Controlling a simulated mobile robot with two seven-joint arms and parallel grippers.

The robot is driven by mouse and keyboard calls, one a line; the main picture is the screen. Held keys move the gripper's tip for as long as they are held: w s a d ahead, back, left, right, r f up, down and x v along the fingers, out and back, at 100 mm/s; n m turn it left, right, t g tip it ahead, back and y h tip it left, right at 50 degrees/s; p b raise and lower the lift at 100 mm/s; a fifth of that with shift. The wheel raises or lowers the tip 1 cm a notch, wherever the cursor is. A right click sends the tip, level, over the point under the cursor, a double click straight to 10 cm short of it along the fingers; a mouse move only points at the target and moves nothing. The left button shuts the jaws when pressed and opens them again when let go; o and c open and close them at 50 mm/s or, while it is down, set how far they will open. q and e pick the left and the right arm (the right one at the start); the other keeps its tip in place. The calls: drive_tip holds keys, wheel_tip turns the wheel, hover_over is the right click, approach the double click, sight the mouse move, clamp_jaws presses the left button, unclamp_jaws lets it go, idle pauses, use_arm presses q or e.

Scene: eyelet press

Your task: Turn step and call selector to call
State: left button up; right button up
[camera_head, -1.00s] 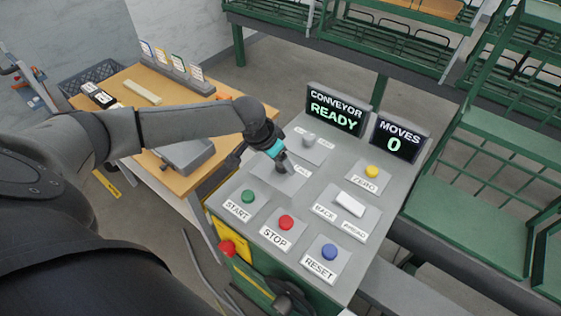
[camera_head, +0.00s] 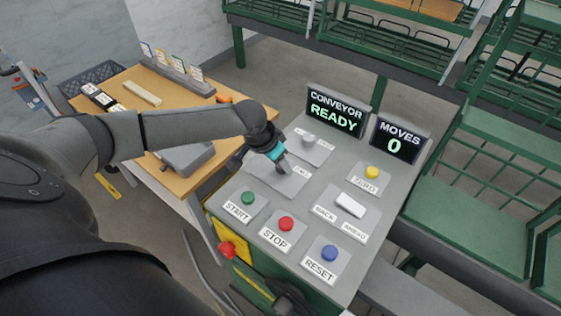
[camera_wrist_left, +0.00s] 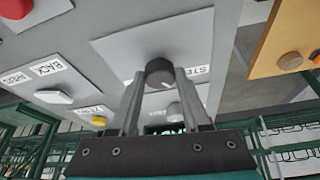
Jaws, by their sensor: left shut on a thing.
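The step and call selector is a dark grey knob (camera_wrist_left: 160,70) with a white mark on a light square plate (camera_head: 262,180). In the left wrist view, the knob sits between the fingertips of my left gripper (camera_wrist_left: 160,88), which is shut on it. The white mark is on the knob's side nearest my gripper and leans slightly toward the step label (camera_wrist_left: 198,71). In the head view, my left gripper (camera_head: 282,166) comes down on the plate and hides the knob. The call label (camera_head: 303,171) shows to its right. My right gripper is out of view.
Start (camera_head: 248,198), stop (camera_head: 286,223) and reset (camera_head: 329,253) buttons line the near side. A grey knob (camera_head: 309,140), yellow zero button (camera_head: 372,172) and white rocker (camera_head: 350,205) are close by. Screens (camera_head: 335,110) stand behind, reading conveyor ready and moves 0.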

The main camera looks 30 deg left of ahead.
use_arm(q)
clamp_jaws()
drive_tip(key=shift+m, duration=0.3)
drive_tip(key=shift+m+h+p, duration=0.4)
drive_tip(key=shift+m+p, duration=0.05)
drive_tip(key=shift+m, duration=0.45)
drive_tip(key=m, duration=0.2)
drive_tip(key=shift+w+a+m+g+h, duration=0.1)
drive_tip(key=shift+w+m+g+h, duration=0.05)
drive_tip(key=shift+m+g+h, duration=0.2)
drive_tip(key=m+b, duration=0.1)
drive_tip(key=m, duration=0.1)
drive_tip(key=m+g+h+b, duration=0.1)
drive_tip(key=m, duration=0.1)
drive_tip(key=shift+w+f+g+b, duration=0.1)
drive_tip(key=shift+g+b, duration=0.15)
drive_tip(key=shift+b, duration=0.15)
drive_tip(key=shift+a+m+g+h+b, duration=0.1)
drive_tip(key=shift+m+g+h+b, duration=0.15)
drive_tip(key=shift+m+g+b, duration=0.7)
drive_tip(key=shift+m+t+h+b, duration=0.15)
drive_tip(key=shift+m+b, duration=0.3)
drive_tip(key=shift+m, duration=1.05)
